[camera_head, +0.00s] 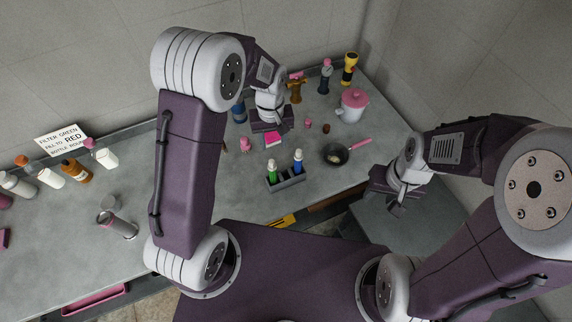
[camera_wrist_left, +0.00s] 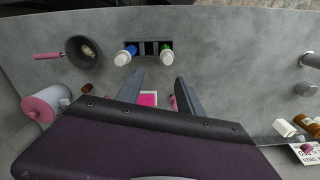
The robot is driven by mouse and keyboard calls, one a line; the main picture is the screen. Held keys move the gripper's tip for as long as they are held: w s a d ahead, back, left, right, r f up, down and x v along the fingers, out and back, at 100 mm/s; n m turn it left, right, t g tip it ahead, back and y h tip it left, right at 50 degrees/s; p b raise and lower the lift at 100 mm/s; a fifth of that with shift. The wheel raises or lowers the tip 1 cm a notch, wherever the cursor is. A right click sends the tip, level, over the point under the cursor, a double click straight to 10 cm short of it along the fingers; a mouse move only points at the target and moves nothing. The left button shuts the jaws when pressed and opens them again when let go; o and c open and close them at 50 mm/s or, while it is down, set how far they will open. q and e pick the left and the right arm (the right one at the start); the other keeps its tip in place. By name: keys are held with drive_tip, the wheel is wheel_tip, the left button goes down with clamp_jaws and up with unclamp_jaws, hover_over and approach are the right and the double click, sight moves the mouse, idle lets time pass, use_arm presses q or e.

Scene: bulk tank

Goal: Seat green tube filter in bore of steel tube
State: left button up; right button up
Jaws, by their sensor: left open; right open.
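A green tube (camera_head: 272,171) with a white top, apparently the green tube filter, stands in a dark rack beside a blue tube (camera_head: 297,163). The green tube also shows in the left wrist view (camera_wrist_left: 167,50). A grey metal cylinder (camera_head: 121,227), apparently the steel tube, is on the left of the counter; whether its bore is open I cannot tell. My left gripper (camera_head: 271,130) is open above the counter behind the rack; its spread fingers (camera_wrist_left: 158,80) hold nothing. My right gripper (camera_head: 388,202) is open and empty, right of the counter's edge.
The rack (camera_head: 287,182) stands near the counter's front edge. A pan (camera_head: 336,155) with a pink handle and a pink-lidded pot (camera_head: 352,105) stand to the right. A pink block (camera_wrist_left: 148,98) lies below my left gripper.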

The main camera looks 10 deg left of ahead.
sight(271, 161)
use_arm(q)
drive_tip(key=shift+s+a+p, duration=0.35)
drive_tip(key=shift+s+a, duration=0.4)
drive_tip(key=shift+s, duration=0.15)
drive_tip(key=f, duration=0.2)
drive_tip(key=w+d+f+p, duration=0.1)
drive_tip(key=shift+f, duration=0.25)
drive_tip(key=shift+s+a+f+p, duration=0.1)
drive_tip(key=shift+s+f+p, duration=0.2)
drive_tip(key=shift+f+p, duration=0.15)
drive_tip(key=shift+s+a+f+p, duration=0.1)
drive_tip(key=shift+s+f+p, duration=0.2)
drive_tip(key=shift+f, duration=0.25)
wheel_tip(271, 161, down, 3)
drive_tip(key=shift+w+a+r, duration=0.1)
drive_tip(key=shift+r, duration=0.1)
drive_tip(key=shift+w+f, duration=0.2)
drive_tip(key=shift+f, duration=0.05)
drive_tip(key=shift+s, duration=0.15)
clamp_jaws()
use_arm(e)
drive_tip(key=r, duration=0.1)
drive_tip(key=a+r, duration=0.1)
drive_tip(key=r, duration=0.1)
drive_tip(key=s+r, duration=0.1)
drive_tip(key=shift+a+r, duration=0.15)
drive_tip(key=shift+r, duration=0.1)
